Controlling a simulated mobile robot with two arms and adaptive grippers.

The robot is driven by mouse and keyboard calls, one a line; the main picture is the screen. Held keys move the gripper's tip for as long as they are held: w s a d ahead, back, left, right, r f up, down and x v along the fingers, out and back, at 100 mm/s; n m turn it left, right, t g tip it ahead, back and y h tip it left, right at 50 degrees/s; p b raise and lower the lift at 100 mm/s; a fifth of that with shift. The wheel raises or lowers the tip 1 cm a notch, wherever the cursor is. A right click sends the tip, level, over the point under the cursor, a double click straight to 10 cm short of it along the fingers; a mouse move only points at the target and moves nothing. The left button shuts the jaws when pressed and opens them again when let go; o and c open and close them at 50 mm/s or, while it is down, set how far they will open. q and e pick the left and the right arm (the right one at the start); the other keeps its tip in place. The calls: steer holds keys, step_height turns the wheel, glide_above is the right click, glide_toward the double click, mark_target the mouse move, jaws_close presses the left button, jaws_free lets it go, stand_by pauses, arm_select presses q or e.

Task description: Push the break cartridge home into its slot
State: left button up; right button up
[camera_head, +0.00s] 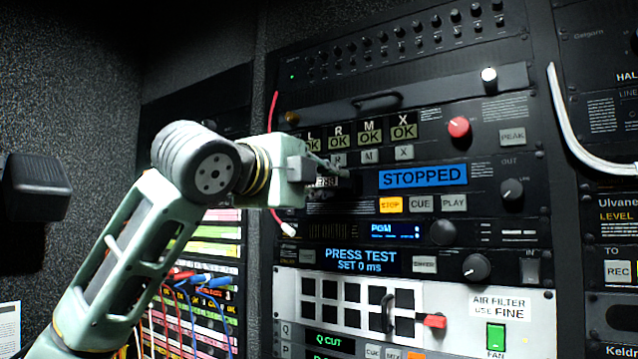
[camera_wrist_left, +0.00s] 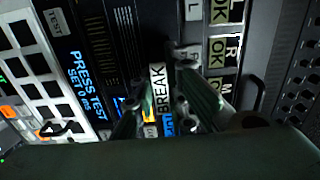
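The break cartridge (camera_wrist_left: 158,89) shows its white BREAK label between my left gripper's fingertips in the left wrist view. My left gripper (camera_wrist_left: 163,95) is at the face of the rack with its two fingers apart, one on each side of the label. I see no clear contact between the fingers and the cartridge. In the head view my left gripper (camera_head: 338,174) is just left of the blue STOPPED display (camera_head: 423,176) and covers most of the cartridge and its slot. How far the cartridge stands out is hidden. My right gripper is not in view.
STOP, CUE and PLAY buttons (camera_head: 422,204) sit right of and below the gripper. A red knob (camera_head: 459,127) and a dark handle (camera_head: 377,102) stand out above. Coloured patch cables (camera_head: 190,290) hang at lower left.

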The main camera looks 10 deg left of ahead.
arm_select(q)
steer(key=o, duration=0.5)
steer(key=shift+s, duration=0.1)
steer(key=v, duration=1.2)
